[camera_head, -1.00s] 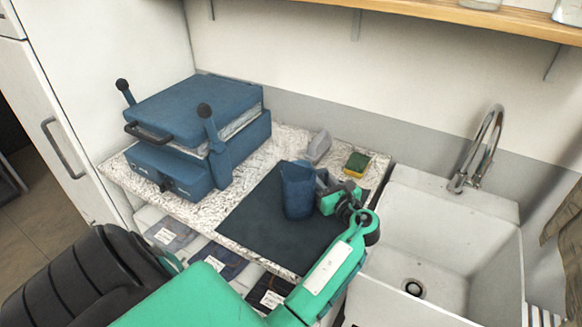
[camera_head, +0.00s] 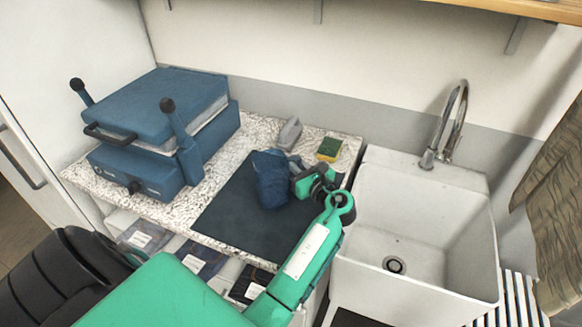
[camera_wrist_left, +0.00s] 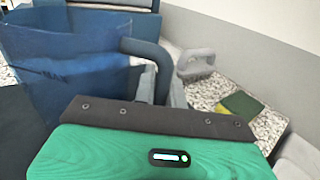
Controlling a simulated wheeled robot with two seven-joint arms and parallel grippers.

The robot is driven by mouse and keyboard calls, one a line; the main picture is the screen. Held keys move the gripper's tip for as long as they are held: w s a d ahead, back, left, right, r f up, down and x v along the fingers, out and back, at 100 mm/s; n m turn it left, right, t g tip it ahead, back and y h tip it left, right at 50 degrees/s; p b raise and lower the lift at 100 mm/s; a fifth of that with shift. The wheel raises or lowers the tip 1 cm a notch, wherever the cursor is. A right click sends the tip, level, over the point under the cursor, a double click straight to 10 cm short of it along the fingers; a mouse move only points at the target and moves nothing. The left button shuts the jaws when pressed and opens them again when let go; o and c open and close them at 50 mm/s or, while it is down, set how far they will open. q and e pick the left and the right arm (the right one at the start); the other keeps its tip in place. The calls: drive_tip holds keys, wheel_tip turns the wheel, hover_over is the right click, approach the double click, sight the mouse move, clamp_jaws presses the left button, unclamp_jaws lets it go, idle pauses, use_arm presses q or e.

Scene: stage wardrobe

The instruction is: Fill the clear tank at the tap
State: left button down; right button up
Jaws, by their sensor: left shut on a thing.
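The tank looks like a dark blue jug (camera_head: 270,180) with a side handle, over the dark mat on the counter. In the head view it leans to the left. My left gripper (camera_head: 308,182) is at its right side, shut on the handle. In the left wrist view the jug (camera_wrist_left: 75,75) shows its wide open rim, a "MAX" mark and the curved handle; no water can be made out inside. The chrome tap (camera_head: 455,120) arches over the back of the white sink (camera_head: 430,215), right of the gripper; no stream shows. My right gripper is not in view.
A blue press (camera_head: 160,120) with black-knobbed levers stands on the speckled counter (camera_head: 285,122) at left. A grey handled object (camera_head: 290,133) and a green-yellow sponge (camera_head: 329,149) lie behind the jug. The sink basin is empty. Brown cloth (camera_head: 552,200) hangs at right.

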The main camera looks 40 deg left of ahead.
use_arm(q)
drive_tip(key=shift+a+r, duration=0.1)
drive_tip(key=shift+r, duration=0.85)
wheel_tip(320, 180, up, 18)
drive_tip(key=shift+b, duration=0.4)
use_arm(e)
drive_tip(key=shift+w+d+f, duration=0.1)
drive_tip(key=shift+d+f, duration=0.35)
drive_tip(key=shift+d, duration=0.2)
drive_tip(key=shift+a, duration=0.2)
